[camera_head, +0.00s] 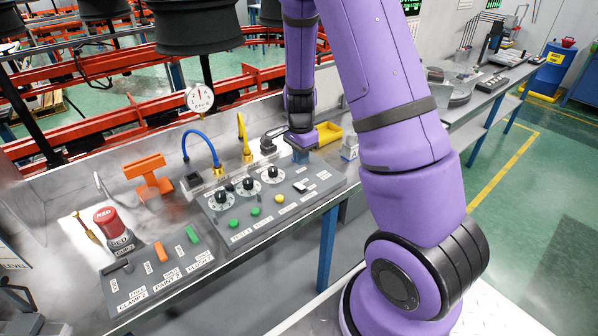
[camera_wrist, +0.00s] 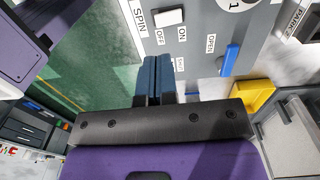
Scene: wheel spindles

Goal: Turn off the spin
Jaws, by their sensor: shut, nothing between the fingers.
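The spin switch (camera_wrist: 169,17) is a white rocker on a grey panel in the wrist view. The word SPIN is printed beside it, with OFF and ON below its two ends. I cannot tell which end is pressed. In the head view the switch (camera_head: 300,186) is small, near the right end of the dial panel (camera_head: 240,222). My gripper (camera_wrist: 161,58) has its blue fingers together and empty. The fingertips appear just below the switch in the wrist view, apart from it. In the head view my gripper (camera_head: 300,157) is above the panel's far right edge.
A blue lever (camera_wrist: 229,60) by the OPEN label is right of my fingers. A yellow bin (camera_head: 328,134) lies beyond. Several dials and coloured buttons share the panel.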

